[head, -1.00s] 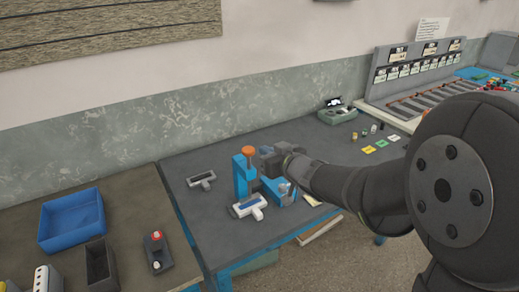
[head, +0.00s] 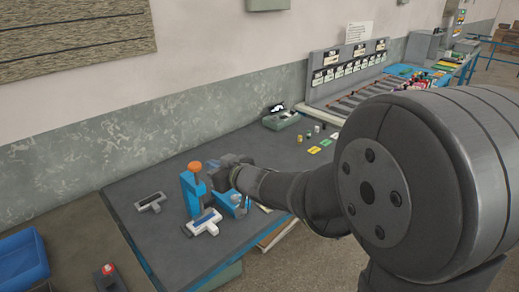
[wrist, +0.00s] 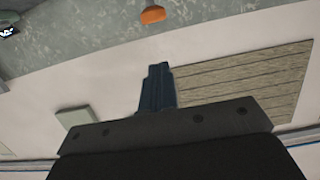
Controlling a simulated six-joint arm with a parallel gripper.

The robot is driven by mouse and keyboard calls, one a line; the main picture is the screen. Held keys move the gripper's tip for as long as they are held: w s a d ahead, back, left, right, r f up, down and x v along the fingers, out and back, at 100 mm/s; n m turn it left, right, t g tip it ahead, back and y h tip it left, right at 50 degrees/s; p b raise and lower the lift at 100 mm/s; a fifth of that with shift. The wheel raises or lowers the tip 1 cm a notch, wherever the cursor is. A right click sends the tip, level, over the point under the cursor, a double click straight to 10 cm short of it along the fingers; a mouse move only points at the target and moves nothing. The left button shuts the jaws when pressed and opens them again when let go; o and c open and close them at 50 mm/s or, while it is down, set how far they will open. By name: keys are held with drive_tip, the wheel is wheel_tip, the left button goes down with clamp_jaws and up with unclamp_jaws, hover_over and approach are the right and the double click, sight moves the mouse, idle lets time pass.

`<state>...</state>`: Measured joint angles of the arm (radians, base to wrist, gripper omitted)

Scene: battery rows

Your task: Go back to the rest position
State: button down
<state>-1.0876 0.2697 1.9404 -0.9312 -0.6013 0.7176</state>
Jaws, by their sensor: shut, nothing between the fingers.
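My gripper (head: 216,171) is at the end of my dark arm, beside a blue stand (head: 190,196) with an orange knob (head: 195,166) on top. I cannot tell from the head view whether it touches the stand. In the wrist view, the two fingers of my gripper (wrist: 157,88) are together with nothing between them, and they point towards the wall. The orange knob also shows in the wrist view (wrist: 153,15), apart from the fingertips. My arm hides part of the table to the right of the stand.
A white T-shaped holder (head: 203,223) sits in front of the stand, a grey one (head: 150,202) to its left. Small coloured cards (head: 320,145) and a green-grey device (head: 281,120) lie farther back. A labelled rack (head: 350,75) stands behind. The dark tabletop (head: 245,150) is clear behind the gripper.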

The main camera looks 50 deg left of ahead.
drive_tip(key=x, duration=0.9)
drive_tip(key=shift+a+f, duration=0.2)
drive_tip(key=shift+a, duration=0.05)
drive_tip(key=shift+w, duration=0.1)
